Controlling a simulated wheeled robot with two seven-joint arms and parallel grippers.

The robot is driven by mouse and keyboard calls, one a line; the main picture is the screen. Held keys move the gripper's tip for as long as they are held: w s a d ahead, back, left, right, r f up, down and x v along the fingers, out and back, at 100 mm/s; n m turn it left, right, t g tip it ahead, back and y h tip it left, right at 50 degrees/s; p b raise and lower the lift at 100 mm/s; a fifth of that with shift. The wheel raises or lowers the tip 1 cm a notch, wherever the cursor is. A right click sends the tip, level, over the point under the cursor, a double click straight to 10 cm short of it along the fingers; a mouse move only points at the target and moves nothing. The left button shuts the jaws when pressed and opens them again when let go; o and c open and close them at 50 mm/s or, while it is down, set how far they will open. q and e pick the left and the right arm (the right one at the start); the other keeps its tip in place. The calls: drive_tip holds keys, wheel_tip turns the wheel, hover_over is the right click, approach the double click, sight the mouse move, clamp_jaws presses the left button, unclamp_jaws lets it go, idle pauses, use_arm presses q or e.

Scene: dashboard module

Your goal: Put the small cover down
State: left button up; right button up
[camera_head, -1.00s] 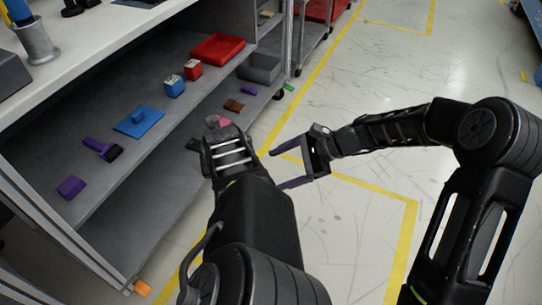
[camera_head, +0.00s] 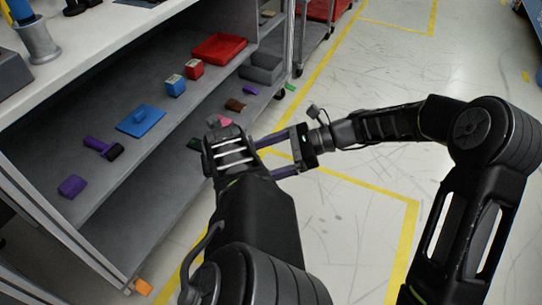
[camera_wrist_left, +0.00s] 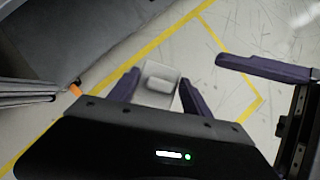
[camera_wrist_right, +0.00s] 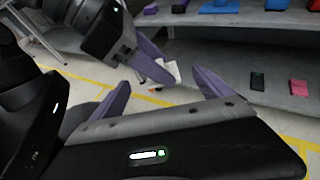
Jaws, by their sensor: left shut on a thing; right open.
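The small cover (camera_wrist_left: 160,84) is a pale grey-white piece with a raised middle. My left gripper (camera_wrist_left: 158,92) is shut on it, with one purple finger on each side, held over open floor. In the right wrist view the small cover (camera_wrist_right: 173,71) shows partly, behind a finger of my left gripper (camera_wrist_right: 158,66). In the right wrist view the cover appears beyond the gap between my right gripper's fingers (camera_wrist_right: 165,82).
The grey shelf unit (camera_head: 100,215) stands at the left. Its upper shelf carries a purple block (camera_head: 72,186), a blue piece (camera_head: 141,121), small boxes and a red tray (camera_head: 219,47). A pink piece (camera_head: 226,122) lies on the lower shelf. Floor at the right is clear.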

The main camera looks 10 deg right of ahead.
drive_tip(key=x, duration=0.9)
drive_tip(key=shift+a+f, duration=0.25)
drive_tip(key=shift+a, duration=0.05)
drive_tip(key=shift+c, duration=0.6)
drive_tip(key=c, duration=1.2)
use_arm(q)
drive_tip(key=o, duration=1.6)
use_arm(e)
drive_tip(key=shift+c, duration=0.6)
use_arm(q)
drive_tip(key=shift+o, duration=0.6)
drive_tip(key=shift+d, duration=0.1)
use_arm(e)
drive_tip(key=shift+a, duration=0.1)
use_arm(q)
drive_tip(key=shift+d, duration=0.1)
